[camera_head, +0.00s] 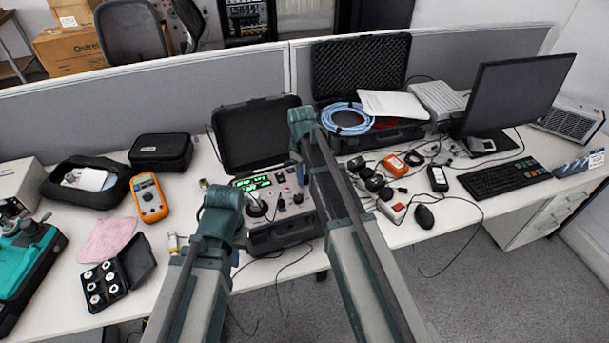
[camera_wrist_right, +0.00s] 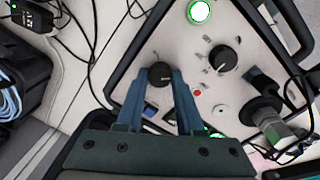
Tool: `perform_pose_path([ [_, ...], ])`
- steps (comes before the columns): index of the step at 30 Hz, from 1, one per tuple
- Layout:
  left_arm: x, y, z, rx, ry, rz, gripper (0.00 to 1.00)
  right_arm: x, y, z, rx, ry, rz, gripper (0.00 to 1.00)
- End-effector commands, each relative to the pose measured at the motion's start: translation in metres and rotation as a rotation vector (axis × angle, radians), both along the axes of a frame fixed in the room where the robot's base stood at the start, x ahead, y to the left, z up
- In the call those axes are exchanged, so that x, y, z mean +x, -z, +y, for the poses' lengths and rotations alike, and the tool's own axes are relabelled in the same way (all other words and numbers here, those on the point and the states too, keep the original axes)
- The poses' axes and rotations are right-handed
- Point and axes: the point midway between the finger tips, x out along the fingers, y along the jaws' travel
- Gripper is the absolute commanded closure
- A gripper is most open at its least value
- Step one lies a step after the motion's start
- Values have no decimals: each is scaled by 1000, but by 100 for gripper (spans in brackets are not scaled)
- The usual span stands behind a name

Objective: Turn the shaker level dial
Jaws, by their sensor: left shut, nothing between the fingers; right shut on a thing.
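The shaker unit is an open black case with a grey control panel (camera_head: 289,197) and lit green displays (camera_head: 252,183). In the right wrist view, my right gripper (camera_wrist_right: 167,77) is shut on a black dial (camera_wrist_right: 160,71), one finger on each side of it. A second black dial (camera_wrist_right: 223,58) is beside it and free. In the head view my right arm crosses the case and hides part of the panel. My left gripper (camera_head: 223,199) is at the case's left front, shut and empty; its fingers are hard to make out.
An orange multimeter (camera_head: 149,198) and a bit box (camera_head: 103,285) lie to the left. Blue cable (camera_head: 347,117), adapters, a mouse (camera_head: 424,217) and a keyboard (camera_head: 503,177) are to the right. Loose cables hang at the front.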

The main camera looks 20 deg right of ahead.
Motion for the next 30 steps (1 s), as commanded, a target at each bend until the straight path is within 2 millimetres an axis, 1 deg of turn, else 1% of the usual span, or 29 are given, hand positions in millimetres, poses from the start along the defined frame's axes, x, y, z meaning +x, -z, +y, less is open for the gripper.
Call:
perform_pose_path([
  [8, 0, 0, 0, 0, 0, 0, 100, 0, 0, 0, -1, 4, -1, 100],
  [14, 0, 0, 0, 0, 0, 0, 100, 0, 0, 0, 0, 58, 0, 100],
  [20, 0, 0, 0, 0, 0, 0, 100, 1, 0, 0, 0, 194, 0, 100],
  [30, 0, 0, 0, 0, 0, 0, 100, 1, 0, 0, -1, 515, 0, 100],
])
